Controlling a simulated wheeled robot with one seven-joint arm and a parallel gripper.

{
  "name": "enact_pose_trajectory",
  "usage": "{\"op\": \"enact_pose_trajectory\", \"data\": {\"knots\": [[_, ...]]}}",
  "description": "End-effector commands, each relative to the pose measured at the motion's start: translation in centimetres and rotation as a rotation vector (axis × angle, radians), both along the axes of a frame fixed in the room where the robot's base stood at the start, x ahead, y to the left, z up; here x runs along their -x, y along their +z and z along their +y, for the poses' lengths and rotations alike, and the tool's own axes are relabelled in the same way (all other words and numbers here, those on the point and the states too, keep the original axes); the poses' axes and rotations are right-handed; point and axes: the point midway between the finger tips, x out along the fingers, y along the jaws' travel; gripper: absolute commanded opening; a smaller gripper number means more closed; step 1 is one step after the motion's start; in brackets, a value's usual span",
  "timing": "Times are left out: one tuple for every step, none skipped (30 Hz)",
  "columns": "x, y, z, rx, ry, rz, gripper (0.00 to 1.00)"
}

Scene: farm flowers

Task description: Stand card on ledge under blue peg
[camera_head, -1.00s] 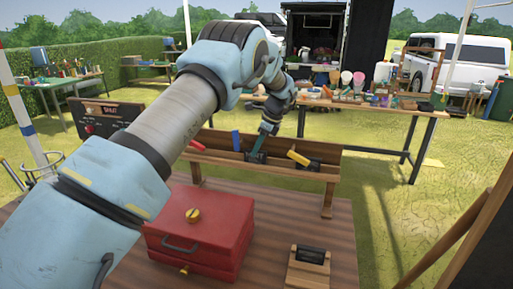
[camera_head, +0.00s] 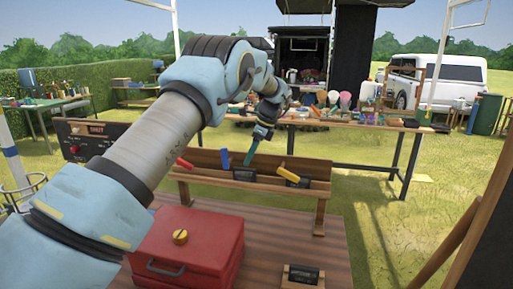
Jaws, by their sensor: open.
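The wooden rack has a long ledge (camera_head: 215,176) and a backboard with slanted pegs. The blue peg (camera_head: 224,158) is left of my gripper, between the red peg (camera_head: 184,163) and the yellow peg (camera_head: 289,166). A small dark card (camera_head: 243,175) is on the ledge, just below and slightly right of the blue peg. My gripper (camera_head: 250,157), with narrow teal fingers pointing down, is open above this card. A slight gap seems to show between them. Another dark card (camera_head: 292,179) is below the yellow peg. Writing on the cards is too small to read.
A red toolbox (camera_head: 190,240) stands on the striped table (camera_head: 262,262) in front. A small wooden block with a black top (camera_head: 300,275) is at the front edge. A cluttered bench (camera_head: 345,122) stands behind the rack.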

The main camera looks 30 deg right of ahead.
Motion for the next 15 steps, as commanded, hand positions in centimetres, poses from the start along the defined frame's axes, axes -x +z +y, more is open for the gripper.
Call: {"op": "enact_pose_trajectory", "data": {"knots": [[0.3, 0.7, -0.5, 0.005, -0.001, -0.004, 0.49], [0.4, 1.3, -0.6, 0.005, -0.001, -0.004, 0.49], [0.7, 2.1, -0.8, 0.004, -0.002, -0.003, 0.49], [0.9, 2.7, -1.0, 0.004, -0.002, -0.003, 0.49], [1.0, 3.2, -1.2, 0.004, -0.003, -0.002, 0.49], [1.2, 3.9, -1.4, 0.003, -0.002, -0.002, 0.49], [1.3, 4.3, -1.5, 0.003, -0.002, -0.002, 0.49], [1.5, 4.8, -1.6, 0.003, -0.002, -0.002, 0.49], [1.6, 5.3, -1.8, 0.002, -0.002, -0.001, 0.49], [1.7, 5.7, -1.9, 0.002, -0.002, 0.0, 0.49], [1.7, 6.0, -2.0, 0.002, -0.002, -0.001, 0.49], [1.8, 6.2, -2.0, 0.002, -0.002, 0.0, 0.49], [1.9, 6.4, -2.0, 0.0, -0.001, 0.0, 0.49], [1.9, 6.6, -2.1, 0.001, -0.001, 0.0, 0.49], [1.9, 6.7, -2.1, 0.001, -0.001, 0.0, 0.49]]}}
